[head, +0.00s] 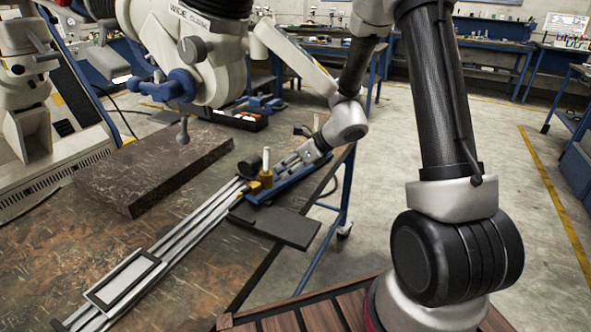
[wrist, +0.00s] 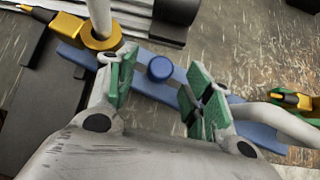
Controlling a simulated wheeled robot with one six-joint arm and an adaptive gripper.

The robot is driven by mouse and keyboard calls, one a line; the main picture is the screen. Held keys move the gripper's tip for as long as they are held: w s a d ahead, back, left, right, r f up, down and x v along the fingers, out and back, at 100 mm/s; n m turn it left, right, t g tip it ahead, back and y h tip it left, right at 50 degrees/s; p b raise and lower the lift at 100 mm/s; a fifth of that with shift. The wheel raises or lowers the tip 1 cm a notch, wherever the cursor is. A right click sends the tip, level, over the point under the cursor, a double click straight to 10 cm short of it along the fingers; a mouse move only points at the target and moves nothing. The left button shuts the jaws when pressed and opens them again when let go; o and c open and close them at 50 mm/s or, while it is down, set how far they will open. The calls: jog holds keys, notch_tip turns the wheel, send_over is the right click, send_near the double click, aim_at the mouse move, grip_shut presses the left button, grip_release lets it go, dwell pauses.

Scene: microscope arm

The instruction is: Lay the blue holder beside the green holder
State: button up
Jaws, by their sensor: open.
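The blue holder (wrist: 145,84) is a long flat blue bar with a round blue knob (wrist: 160,68) on top, lying on the table. In the head view it shows as a blue strip (head: 298,181) under my gripper (head: 293,160). In the wrist view my gripper (wrist: 160,82) is open, its green-padded fingers on either side of the knob, with gaps visible. The bar's middle is partly hidden by the fingers. The green holder (wrist: 276,92) is at the right edge of the wrist view with a yellow piece in it, partly cut off; I cannot make it out in the head view.
A yellow collar with a pale upright rod (wrist: 100,38) stands close to the left finger. A pale tube (wrist: 275,122) crosses the bar's right part. A metal rail (head: 190,225), a dark stone slab (head: 150,170) and a dark flat plate (head: 285,226) are nearby.

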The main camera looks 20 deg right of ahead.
jog(key=shift+w+a+f, duration=0.25)
jog(key=shift+a+f, duration=0.05)
jog(key=shift+f, duration=0.1)
grip_shut()
jog(key=shift+r, duration=0.2)
